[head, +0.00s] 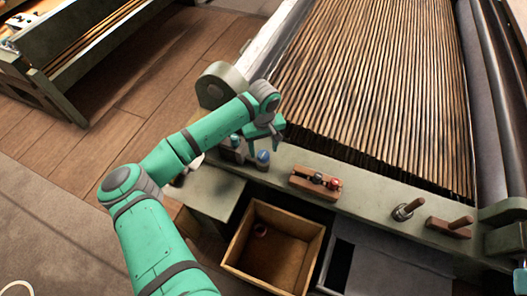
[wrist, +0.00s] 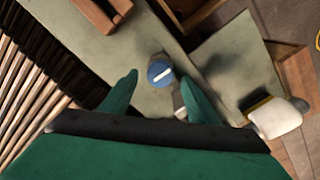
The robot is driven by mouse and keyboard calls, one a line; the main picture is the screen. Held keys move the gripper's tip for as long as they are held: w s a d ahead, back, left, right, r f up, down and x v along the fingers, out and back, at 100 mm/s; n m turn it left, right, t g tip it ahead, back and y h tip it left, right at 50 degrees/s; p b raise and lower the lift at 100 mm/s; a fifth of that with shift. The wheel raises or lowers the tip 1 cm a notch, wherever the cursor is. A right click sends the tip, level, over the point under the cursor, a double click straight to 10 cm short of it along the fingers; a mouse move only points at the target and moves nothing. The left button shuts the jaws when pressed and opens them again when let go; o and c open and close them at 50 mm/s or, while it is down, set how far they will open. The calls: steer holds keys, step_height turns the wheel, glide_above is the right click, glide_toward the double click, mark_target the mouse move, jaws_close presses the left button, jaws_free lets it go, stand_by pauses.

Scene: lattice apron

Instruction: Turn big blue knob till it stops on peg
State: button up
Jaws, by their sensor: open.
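The big blue knob (head: 263,158) stands on the green-grey rail, just below my gripper (head: 265,141) in the head view. In the wrist view the knob (wrist: 160,73) shows a round blue top with a white line, slightly tilted. It lies between the two fingertips of my gripper (wrist: 159,78), with a gap on each side. My gripper is open and holds nothing. A smaller blue-topped knob (head: 235,140) stands to the left on the rail. I cannot make out a stop peg beside the big knob.
A wooden block with dark and red knobs (head: 316,182) sits right of the blue knob. An open wooden box (head: 233,246) is below the rail. Upright pegs (head: 405,209) stand farther right. A white-ended object (wrist: 275,117) lies right in the wrist view.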

mark_target(263, 156)
steer(key=shift+f, duration=1.3)
steer(key=shift+c, duration=0.2)
steer(key=c, duration=1)
